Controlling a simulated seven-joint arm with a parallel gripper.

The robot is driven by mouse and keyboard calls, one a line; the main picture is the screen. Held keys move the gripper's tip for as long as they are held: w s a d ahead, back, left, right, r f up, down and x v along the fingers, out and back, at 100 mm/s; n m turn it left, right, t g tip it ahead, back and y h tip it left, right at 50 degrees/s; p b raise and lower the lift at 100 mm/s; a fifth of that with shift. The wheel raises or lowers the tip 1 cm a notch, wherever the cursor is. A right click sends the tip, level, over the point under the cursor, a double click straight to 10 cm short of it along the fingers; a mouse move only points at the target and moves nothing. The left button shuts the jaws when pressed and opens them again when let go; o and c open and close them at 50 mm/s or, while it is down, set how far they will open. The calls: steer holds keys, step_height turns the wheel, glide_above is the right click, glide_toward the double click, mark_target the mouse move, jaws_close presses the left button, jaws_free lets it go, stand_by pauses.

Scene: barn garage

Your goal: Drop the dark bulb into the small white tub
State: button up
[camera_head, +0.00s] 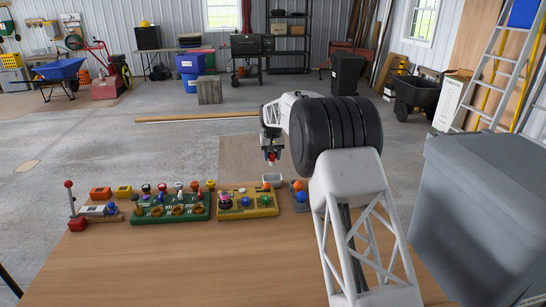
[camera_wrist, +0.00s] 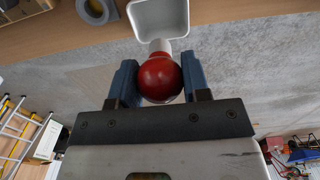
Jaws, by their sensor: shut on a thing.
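My gripper (camera_head: 270,146) is shut on a dark red bulb (camera_wrist: 160,77) with a pale neck. In the wrist view the bulb sits between the two blue fingers (camera_wrist: 157,82), its neck pointing to the top of the picture. In the head view the bulb (camera_head: 271,157) hangs below my gripper, above the far table edge. The small white tub (camera_head: 272,178) stands near that edge, just below the bulb in the picture. In the wrist view the tub (camera_wrist: 160,18) is open and looks empty, beyond the bulb's neck. The bulb is apart from the tub's inside.
A grey tray (camera_head: 303,207) with an orange and a blue ball stands right of the tub. A yellow board (camera_head: 262,212) and a green board (camera_head: 155,217) with several pieces lie to the left. A red-knobbed lever (camera_head: 69,200) stands far left. The table's front (camera_head: 190,270) is clear.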

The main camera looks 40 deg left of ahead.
mark_target(272, 165)
steer(key=shift+f, duration=0.25)
steer(key=shift+f, duration=3.35)
steer(key=o, duration=1)
steer(key=shift+r, duration=3.9)
steer(key=shift+d, duration=0.1)
